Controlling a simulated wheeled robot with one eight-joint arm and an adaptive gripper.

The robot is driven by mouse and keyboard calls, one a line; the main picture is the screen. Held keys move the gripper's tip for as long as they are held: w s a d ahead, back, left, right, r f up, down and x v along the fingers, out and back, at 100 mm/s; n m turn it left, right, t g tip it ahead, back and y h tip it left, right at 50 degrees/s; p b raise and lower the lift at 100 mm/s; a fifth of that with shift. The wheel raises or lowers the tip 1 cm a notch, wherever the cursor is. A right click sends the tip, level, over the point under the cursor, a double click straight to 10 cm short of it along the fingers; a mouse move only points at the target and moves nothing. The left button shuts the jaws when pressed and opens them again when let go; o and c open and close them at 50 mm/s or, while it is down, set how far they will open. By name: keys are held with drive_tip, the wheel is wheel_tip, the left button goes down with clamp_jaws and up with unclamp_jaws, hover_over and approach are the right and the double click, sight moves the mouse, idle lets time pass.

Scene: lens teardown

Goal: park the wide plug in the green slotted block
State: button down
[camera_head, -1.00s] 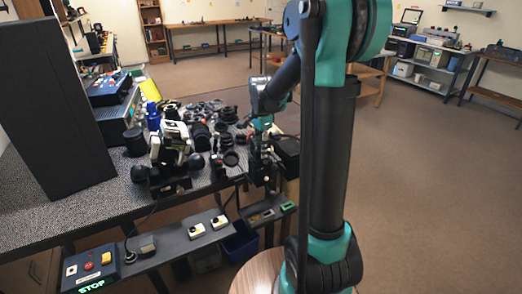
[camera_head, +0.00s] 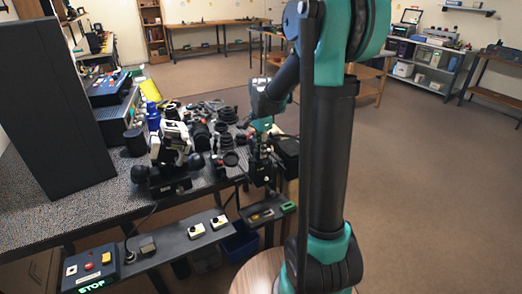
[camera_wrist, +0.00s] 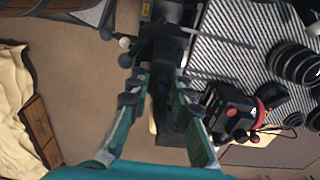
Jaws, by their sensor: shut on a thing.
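My gripper (camera_head: 262,172) hangs at the right front edge of the bench in the head view, close to the low shelf. In the wrist view my gripper (camera_wrist: 158,88) has its teal-backed fingers closed on a dark piece (camera_wrist: 161,98). I take it to be the wide plug, but its outline blends with the dark fingers and the dark shapes beyond. The green slotted block (camera_head: 288,207) lies at the right end of the low shelf, below and right of my gripper. Its slot is too small to make out. I cannot pick out the block in the wrist view.
The bench (camera_head: 85,212) holds a crowd of black lens parts (camera_head: 222,140) and a white-and-black device (camera_head: 172,150). A black box (camera_head: 287,148) stands beside my gripper. The low shelf (camera_head: 172,244) carries white blocks (camera_head: 196,231) and a stop-button box (camera_head: 90,268). Open floor lies to the right.

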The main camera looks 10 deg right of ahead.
drive_tip(key=shift+r, duration=0.9)
idle(0.8)
drive_tip(key=shift+r, duration=2.15)
